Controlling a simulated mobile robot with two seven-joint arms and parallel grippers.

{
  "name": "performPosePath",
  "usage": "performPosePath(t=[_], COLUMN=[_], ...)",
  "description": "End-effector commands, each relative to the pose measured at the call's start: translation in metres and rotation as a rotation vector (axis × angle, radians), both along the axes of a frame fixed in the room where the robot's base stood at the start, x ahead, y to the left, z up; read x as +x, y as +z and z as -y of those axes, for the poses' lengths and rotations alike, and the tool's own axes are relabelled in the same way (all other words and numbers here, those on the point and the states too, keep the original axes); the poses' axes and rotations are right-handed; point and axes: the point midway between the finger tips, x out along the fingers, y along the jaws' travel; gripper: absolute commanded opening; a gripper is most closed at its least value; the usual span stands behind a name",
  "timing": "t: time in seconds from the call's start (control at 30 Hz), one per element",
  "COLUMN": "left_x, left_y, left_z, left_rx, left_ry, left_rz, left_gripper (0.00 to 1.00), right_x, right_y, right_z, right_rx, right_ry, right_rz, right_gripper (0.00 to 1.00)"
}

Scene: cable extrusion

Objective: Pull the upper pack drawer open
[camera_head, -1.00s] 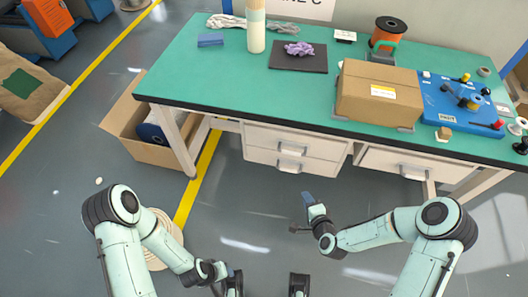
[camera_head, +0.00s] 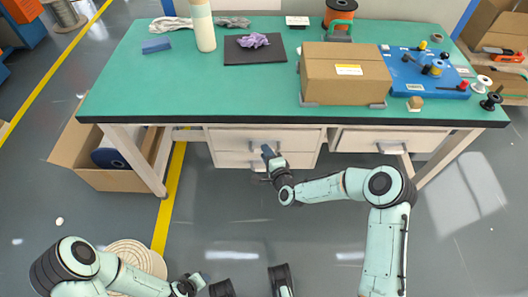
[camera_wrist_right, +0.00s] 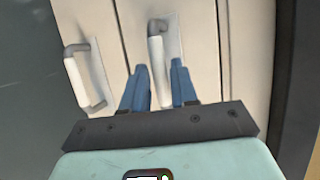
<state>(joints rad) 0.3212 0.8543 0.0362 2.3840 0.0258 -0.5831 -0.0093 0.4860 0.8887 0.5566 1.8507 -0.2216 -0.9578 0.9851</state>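The upper pack drawer (camera_head: 232,139) is a pale front under the green bench, above a lower drawer (camera_head: 230,160). Both look closed. In the right wrist view the upper drawer's grey-white handle (camera_wrist_right: 156,62) is a bar standing off the panel. The lower drawer's handle (camera_wrist_right: 84,78) is to its left. My right gripper (camera_head: 267,153) is at the drawer fronts. In the wrist view its blue fingers (camera_wrist_right: 158,82) are apart, one on each side of the upper handle's near end, not visibly clamped. My left gripper (camera_head: 196,282) is low near the bottom edge, its fingers unclear.
The green bench (camera_head: 160,75) overhangs the drawers. Another drawer (camera_head: 365,140) is to the right. An open cardboard box (camera_head: 85,150) stands by the left bench leg. A closed carton (camera_head: 340,75) sits on the bench.

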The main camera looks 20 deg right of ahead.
Motion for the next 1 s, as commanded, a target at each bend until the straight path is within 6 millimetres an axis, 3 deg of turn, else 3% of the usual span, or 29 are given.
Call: performPosePath(t=[0.2, 0.5, 0.6, 1.0], left_x=[0.008, 0.009, 0.009, 0.009], left_y=[-0.005, -0.005, -0.005, -0.005], left_z=[-0.004, -0.005, -0.005, -0.005], left_rx=[0.011, 0.012, 0.012, 0.012], left_ry=[0.009, 0.010, 0.010, 0.010], left_rz=[0.022, 0.024, 0.024, 0.024], left_gripper=[0.43, 0.43, 0.43, 0.43], right_x=[0.017, 0.019, 0.019, 0.019], right_y=[-0.005, -0.005, -0.005, -0.005], right_z=[-0.002, -0.002, -0.002, -0.002], right_rx=[0.000, 0.000, 0.000, -0.001], right_ry=[-0.001, 0.000, 0.000, -0.001], right_rz=[0.000, -0.001, -0.001, -0.001], right_gripper=[0.28, 0.28, 0.00, 0.00])
